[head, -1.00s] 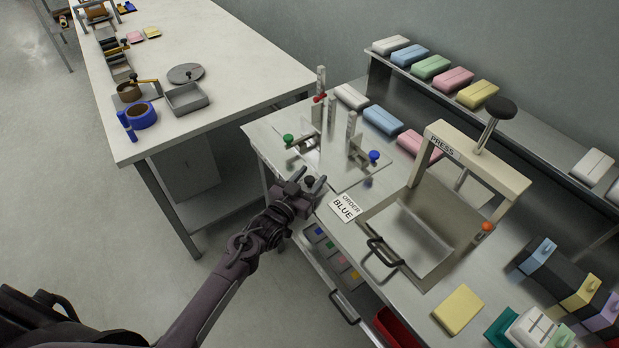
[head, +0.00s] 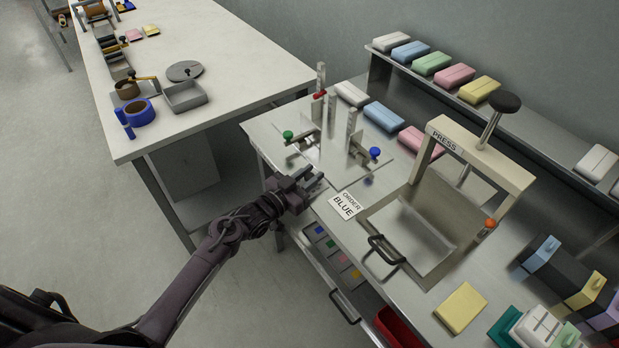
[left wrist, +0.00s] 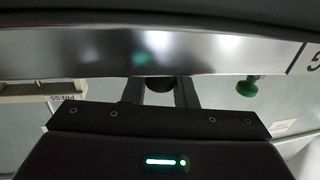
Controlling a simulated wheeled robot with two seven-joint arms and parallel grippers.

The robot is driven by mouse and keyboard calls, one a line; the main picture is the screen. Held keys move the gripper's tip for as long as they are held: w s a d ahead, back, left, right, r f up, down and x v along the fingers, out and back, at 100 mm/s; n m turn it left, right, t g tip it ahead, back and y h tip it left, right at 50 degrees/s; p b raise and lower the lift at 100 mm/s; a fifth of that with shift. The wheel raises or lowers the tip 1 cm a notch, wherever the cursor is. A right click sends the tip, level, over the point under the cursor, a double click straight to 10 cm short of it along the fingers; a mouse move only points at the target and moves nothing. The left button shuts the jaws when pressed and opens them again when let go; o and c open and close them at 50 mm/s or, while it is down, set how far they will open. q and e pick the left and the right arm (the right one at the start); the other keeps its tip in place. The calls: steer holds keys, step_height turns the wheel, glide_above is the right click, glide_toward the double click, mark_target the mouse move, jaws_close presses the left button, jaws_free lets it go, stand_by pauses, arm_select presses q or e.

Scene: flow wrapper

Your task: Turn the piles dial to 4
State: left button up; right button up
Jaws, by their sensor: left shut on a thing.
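My left gripper (head: 312,178) is at the front edge of the steel bench, left of the ORDER BLUE card. In the left wrist view its two fingers (left wrist: 159,92) are shut on a dark round knob (left wrist: 158,84), which I take to be the piles dial, on the bench's front face. The dial is hidden by the gripper in the head view. No numbers or pointer on it can be read, so its setting cannot be told. My right gripper is not in view.
Above the gripper is a fixture with a green knob (head: 288,134) and a blue knob (head: 375,152). The ORDER BLUE card (head: 344,206) lies nearby. The PRESS frame (head: 480,160) stands to the right. An open drawer (head: 330,262) sits below. Floor is clear between benches.

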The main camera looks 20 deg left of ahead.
arm_select(q)
steer(key=m+g+h+b, duration=0.2)
steer(key=h, duration=0.1)
steer(key=shift+f+m+b, duration=0.15)
steer(key=shift+m+b, duration=0.15)
steer(key=shift+b, duration=0.05)
steer(key=shift+m+g+h+b, duration=0.5)
steer(key=shift+g+h+b, duration=0.1)
steer(key=shift+h, duration=0.2)
steer(key=o, duration=1)
steer(key=shift+c, duration=0.2)
steer(key=v, duration=0.7)
steer(key=shift+s+a+b, duration=0.3)
steer(key=shift+a+b, duration=0.05)
steer(key=shift+b, duration=0.05)
